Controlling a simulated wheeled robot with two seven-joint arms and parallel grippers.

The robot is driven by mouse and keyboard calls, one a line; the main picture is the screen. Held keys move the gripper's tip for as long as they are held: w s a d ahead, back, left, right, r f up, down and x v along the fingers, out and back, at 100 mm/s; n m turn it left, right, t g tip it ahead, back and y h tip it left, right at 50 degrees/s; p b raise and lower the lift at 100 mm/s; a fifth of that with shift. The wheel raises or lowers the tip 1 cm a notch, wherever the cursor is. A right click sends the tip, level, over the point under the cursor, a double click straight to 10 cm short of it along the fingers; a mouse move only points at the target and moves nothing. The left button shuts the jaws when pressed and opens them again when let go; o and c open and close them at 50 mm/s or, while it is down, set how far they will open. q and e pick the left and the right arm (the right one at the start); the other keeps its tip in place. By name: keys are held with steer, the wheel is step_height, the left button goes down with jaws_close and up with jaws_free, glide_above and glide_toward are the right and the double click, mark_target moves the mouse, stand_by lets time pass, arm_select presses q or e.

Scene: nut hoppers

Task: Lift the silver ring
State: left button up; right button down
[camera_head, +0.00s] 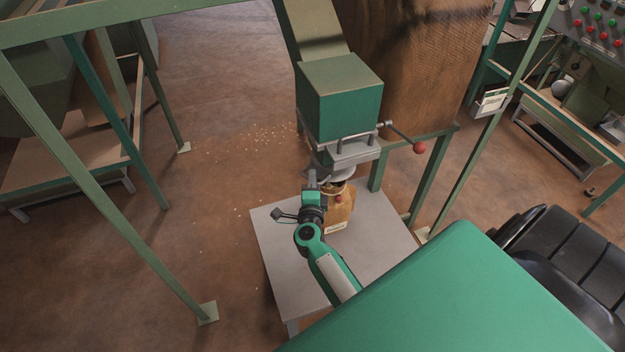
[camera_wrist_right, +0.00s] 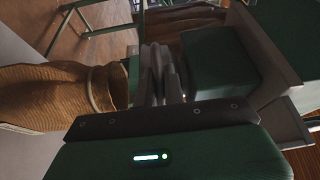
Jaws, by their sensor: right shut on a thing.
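The silver ring (camera_head: 338,173) shows as a pale disc-like edge under the hopper spout, above the mouth of a brown paper bag (camera_head: 341,208). My right gripper (camera_head: 313,180) is at the ring's left side, shut on it, as far as the small view shows. The contact itself is mostly hidden there. My left gripper is not in view.
The green hopper (camera_head: 340,97) hangs just above, with a red-knobbed lever (camera_head: 418,148) sticking out right. The bag stands on a pale table (camera_head: 375,235), whose left part is clear. Green frame posts (camera_head: 120,185) stand to the left. Nuts (camera_head: 262,138) lie scattered on the floor.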

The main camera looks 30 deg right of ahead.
steer(key=c, duration=1.5)
jaws_free()
steer(key=shift+r, duration=0.35)
steer(key=shift+f, duration=0.1)
steer(key=shift+s+a, duration=0.15)
steer(key=v, duration=1.3)
steer(key=shift+s+a+p, duration=0.1)
steer(key=shift+s+p, duration=0.05)
steer(key=shift+p, duration=0.25)
